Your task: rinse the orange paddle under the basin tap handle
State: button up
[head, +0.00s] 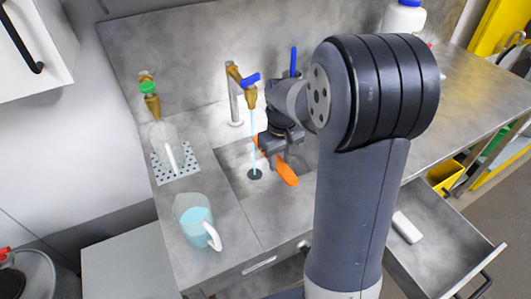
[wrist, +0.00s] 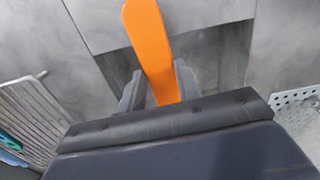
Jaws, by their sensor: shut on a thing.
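The orange paddle (head: 287,172) hangs tilted over the basin (head: 238,160), its wide end low and to the right. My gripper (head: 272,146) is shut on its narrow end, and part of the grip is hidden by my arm. In the wrist view the paddle (wrist: 150,40) sticks out from between the two fingers of my gripper (wrist: 158,92). The basin tap (head: 234,95) has a blue handle (head: 250,80). A thin pale blue stream (head: 253,135) falls from its spout to the drain (head: 255,174), just left of the paddle. I cannot tell whether they touch.
A clear jug (head: 197,222) with pale blue liquid stands left of the basin. A green-handled tap (head: 149,90) is above a perforated drain plate (head: 178,176) with a clear vessel on it. An open drawer (head: 432,240) juts out at right. The right worktop (head: 450,90) is largely clear.

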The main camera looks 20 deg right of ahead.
aim_at(288, 177)
jog(key=shift+s+d, duration=0.2)
jog(key=shift+s, duration=1.05)
jog(key=shift+s+d, duration=0.15)
jog(key=shift+s, duration=1.05)
jog(key=s+r+p, duration=0.2)
jog(key=s+r, duration=0.2)
jog(key=s, duration=0.1)
jog(key=shift+d+p, duration=0.4)
